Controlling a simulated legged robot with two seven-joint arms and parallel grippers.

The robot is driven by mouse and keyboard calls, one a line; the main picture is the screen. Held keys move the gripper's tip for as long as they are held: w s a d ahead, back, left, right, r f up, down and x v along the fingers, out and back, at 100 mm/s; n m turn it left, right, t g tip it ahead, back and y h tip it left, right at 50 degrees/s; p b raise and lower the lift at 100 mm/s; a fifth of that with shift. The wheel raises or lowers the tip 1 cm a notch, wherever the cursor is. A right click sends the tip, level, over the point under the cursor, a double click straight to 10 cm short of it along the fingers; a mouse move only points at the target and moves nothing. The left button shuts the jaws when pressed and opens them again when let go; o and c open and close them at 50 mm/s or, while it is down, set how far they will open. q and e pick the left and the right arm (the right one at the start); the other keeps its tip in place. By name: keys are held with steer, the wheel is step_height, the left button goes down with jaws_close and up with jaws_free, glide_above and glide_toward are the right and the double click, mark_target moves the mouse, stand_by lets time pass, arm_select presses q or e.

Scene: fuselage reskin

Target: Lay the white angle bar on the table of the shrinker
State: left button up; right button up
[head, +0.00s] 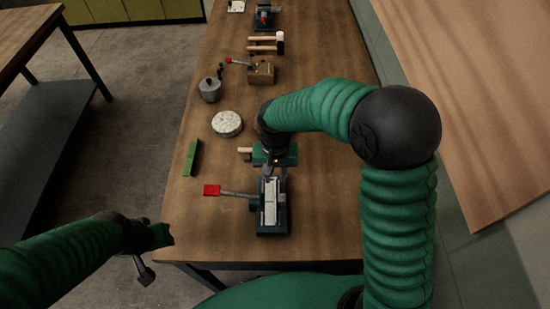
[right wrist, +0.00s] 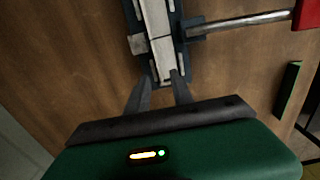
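The shrinker (head: 272,222) is a dark blue-grey tool on the wooden table, with a side lever ending in a red grip (head: 212,190). The white angle bar (head: 270,205) lies lengthwise along its top; it also shows in the right wrist view (right wrist: 157,22). I cannot tell whether it rests fully on the shrinker's table. My right gripper (head: 271,176) is at the bar's far end. In the right wrist view its two fingers (right wrist: 163,80) sit either side of the bar's end and seem closed on it. My left gripper (head: 146,272) hangs off the table's left edge, its opening unclear.
A green block (head: 191,157), a round pale disc (head: 227,123) and a grey pot (head: 210,90) stand on the left. A green tool (head: 287,157) is just behind the shrinker. Farther back are a red-levered wooden block (head: 261,72) and a mallet (head: 279,43). The table's front corners are clear.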

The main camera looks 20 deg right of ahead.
step_height(320, 180, up, 15)
steer(key=shift+f, duration=0.15)
steer(key=shift+w, duration=0.1)
steer(key=n+t, duration=0.1)
glide_toward(275, 181)
steer(key=s+d+r, duration=0.2)
steer(key=s+d, duration=0.1)
steer(key=s, duration=0.1)
steer(key=s+d+f+n+t, duration=0.1)
steer(key=s+d+f+n, duration=0.1)
steer(key=s+f, duration=0.4)
steer(key=shift+s+d+t, duration=0.4)
steer(key=shift+s+d, duration=0.05)
steer(key=shift+d, duration=0.45)
steer(key=shift+w, duration=0.1)
